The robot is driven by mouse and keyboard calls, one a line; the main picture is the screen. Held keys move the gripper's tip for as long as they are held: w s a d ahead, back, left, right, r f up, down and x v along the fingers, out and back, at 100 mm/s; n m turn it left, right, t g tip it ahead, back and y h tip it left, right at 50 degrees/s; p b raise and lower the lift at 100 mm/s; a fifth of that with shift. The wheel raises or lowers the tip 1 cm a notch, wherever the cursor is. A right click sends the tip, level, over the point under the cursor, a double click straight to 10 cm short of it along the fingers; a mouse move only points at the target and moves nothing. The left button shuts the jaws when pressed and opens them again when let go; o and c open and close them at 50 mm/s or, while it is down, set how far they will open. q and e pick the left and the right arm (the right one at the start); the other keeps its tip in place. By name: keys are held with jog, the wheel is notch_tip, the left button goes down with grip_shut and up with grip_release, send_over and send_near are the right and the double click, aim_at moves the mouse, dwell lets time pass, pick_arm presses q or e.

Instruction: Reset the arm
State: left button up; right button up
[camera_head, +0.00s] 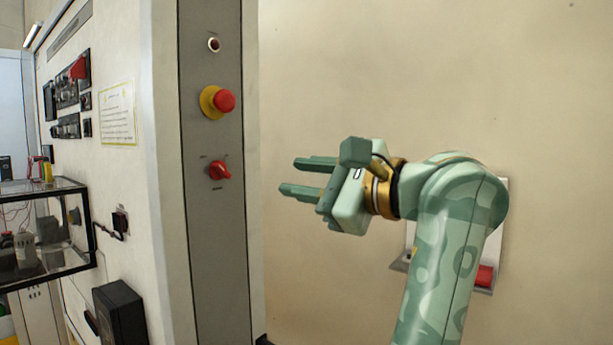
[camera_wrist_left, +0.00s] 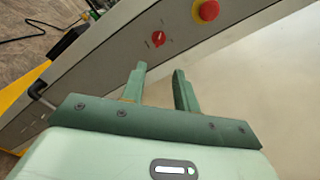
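My left gripper (camera_head: 288,177) is in the middle of the head view, pointing left toward the grey control panel (camera_head: 218,255). Its two green fingers are apart with nothing between them. It also shows in the left wrist view (camera_wrist_left: 158,72), with the red rotary switch (camera_wrist_left: 158,39) beyond the fingertips. In the head view the red switch (camera_head: 219,170) sits low on the panel, below the red emergency button (camera_head: 224,101) on its yellow base. The gripper is clear of both. My right gripper is not in view.
A small round indicator (camera_head: 214,45) tops the panel. At left are a white cabinet with black switches (camera_head: 68,90), a notice (camera_head: 117,113), a glass-sided case (camera_head: 45,250) and a black box (camera_head: 120,312).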

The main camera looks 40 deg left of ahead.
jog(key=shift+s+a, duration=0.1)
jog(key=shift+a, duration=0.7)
